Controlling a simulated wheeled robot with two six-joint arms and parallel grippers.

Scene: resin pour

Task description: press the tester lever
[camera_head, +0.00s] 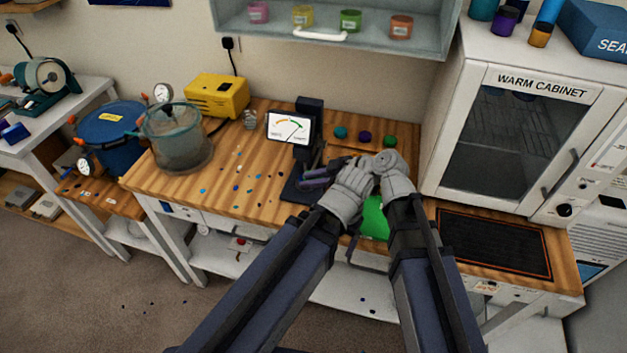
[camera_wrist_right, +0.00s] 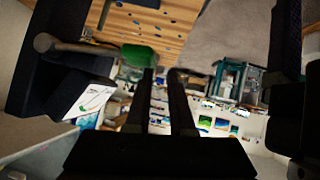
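The tester is a black device with a tall post (camera_head: 308,125), a white dial display (camera_head: 289,128) and a dark base on the wooden bench. In the right wrist view its display (camera_wrist_right: 90,97) and a grey lever with a rounded end (camera_wrist_right: 52,43) show at the left. My right gripper (camera_head: 316,178) is just in front of the tester; in the right wrist view its two dark fingers (camera_wrist_right: 162,72) have a narrow gap with nothing between them. The lever is apart from these fingers. My left wrist (camera_head: 345,198) is close beside the right one; its fingers cannot be made out.
A green item (camera_head: 374,218) lies by my wrists. Small coloured pots (camera_head: 364,137) stand behind them. A clear chamber (camera_head: 178,140) and a yellow box (camera_head: 217,96) are left. A dark mat (camera_head: 494,242) and the warm cabinet (camera_head: 520,120) are right. Small coloured spots dot the bench.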

